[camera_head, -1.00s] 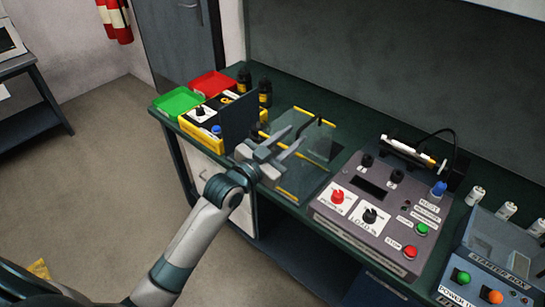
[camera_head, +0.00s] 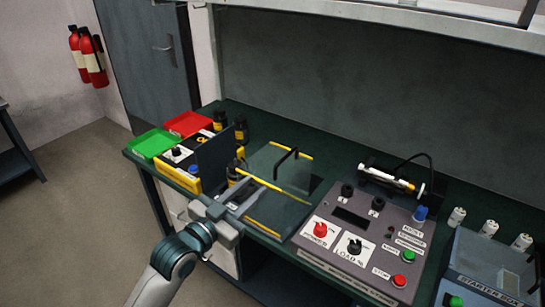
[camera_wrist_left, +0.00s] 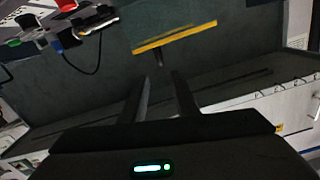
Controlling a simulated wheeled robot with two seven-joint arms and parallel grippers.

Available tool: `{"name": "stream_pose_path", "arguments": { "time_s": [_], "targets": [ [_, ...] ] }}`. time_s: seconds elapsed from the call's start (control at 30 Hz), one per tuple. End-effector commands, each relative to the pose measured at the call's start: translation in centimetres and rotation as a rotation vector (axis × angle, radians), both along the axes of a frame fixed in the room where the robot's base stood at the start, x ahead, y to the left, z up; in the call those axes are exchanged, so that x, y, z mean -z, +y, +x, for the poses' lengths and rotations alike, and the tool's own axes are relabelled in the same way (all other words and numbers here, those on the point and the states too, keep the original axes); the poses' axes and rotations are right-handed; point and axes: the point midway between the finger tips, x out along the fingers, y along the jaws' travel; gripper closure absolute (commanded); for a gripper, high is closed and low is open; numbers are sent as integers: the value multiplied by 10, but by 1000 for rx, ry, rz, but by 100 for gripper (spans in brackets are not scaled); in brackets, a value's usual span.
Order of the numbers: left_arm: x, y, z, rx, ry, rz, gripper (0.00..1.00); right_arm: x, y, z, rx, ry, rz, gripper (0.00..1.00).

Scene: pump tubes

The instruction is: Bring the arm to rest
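My left gripper (camera_head: 257,188) hangs over the front edge of the bench, at the near left side of a clear cover with yellow edges. Its two fingers stand apart with nothing between them. They also show in the left wrist view (camera_wrist_left: 162,82), separated and empty. I cannot tell whether they touch the cover. My right gripper is in neither view.
The clear cover's black handle (camera_head: 287,160) stands up on it. A yellow box (camera_head: 186,176) with an upright dark panel (camera_head: 214,160) is left of the gripper. A grey control box (camera_head: 345,262) is to the right. Red (camera_head: 187,124) and green (camera_head: 153,144) trays sit at the left.

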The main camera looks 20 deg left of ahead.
Motion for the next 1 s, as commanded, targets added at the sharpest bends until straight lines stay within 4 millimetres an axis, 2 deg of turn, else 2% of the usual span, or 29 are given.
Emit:
{"name": "stream_pose_path", "arguments": {
  "time_s": [0.17, 0.27, 0.37, 0.47, 0.67, 0.7, 0.87, 1.0],
  "targets": [
    [6, 1, 2, -4, 10, -1, 72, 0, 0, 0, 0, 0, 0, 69],
    [23, 4, 6, -16, 36, -2, 72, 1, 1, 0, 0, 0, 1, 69],
    [54, 10, 13, -37, 85, -2, 72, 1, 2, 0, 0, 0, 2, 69],
    [100, 18, 20, -68, 157, 1, 72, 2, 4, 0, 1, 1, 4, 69],
    [220, 36, 17, -136, 337, 10, 72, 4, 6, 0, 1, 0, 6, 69],
    [246, 40, 13, -150, 376, 15, 72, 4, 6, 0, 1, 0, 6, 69],
    [343, 50, -14, -195, 524, 33, 72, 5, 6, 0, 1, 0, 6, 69],
    [423, 57, -51, -229, 650, 56, 72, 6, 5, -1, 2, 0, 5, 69]
  ]
}}
